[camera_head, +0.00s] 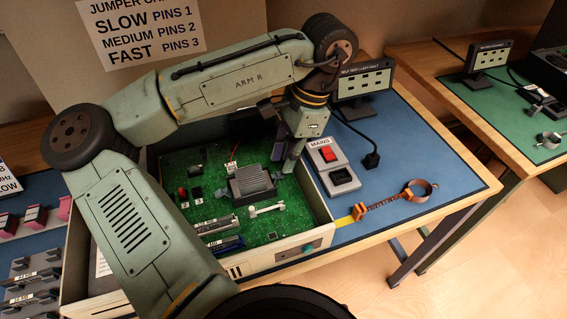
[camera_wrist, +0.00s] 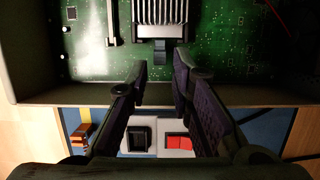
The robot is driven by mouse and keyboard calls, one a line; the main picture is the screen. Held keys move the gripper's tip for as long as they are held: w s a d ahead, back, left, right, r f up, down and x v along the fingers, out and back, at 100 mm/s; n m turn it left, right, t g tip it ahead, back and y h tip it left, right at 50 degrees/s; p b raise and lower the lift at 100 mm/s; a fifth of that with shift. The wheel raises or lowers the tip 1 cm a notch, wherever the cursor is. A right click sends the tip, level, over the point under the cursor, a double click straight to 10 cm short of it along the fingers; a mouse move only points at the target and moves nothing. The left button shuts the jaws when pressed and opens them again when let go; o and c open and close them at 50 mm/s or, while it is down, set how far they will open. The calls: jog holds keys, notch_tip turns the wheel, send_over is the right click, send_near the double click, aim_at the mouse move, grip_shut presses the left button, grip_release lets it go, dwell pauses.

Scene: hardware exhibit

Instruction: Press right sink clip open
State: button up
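The grey finned heat sink (camera_head: 252,183) stands on the green circuit board (camera_head: 292,219) inside an open case. It also shows at the top of the wrist view (camera_wrist: 160,12). A small dark clip tab (camera_wrist: 160,52) sticks out from the sink's edge nearest my gripper in the wrist view. My gripper (camera_head: 286,160) points down at the sink's right. In the wrist view its fingertips (camera_wrist: 160,76) are apart with nothing between them, just short of the tab.
The case wall (camera_wrist: 60,92) runs below my fingers in the wrist view. A white mains box (camera_head: 325,160) with red and black switches stands right of the case. An orange wrist strap (camera_head: 385,208) and a small display (camera_head: 363,82) are also on the blue mat.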

jog(key=v, duration=0.8)
jog(key=shift+r, duration=0.4)
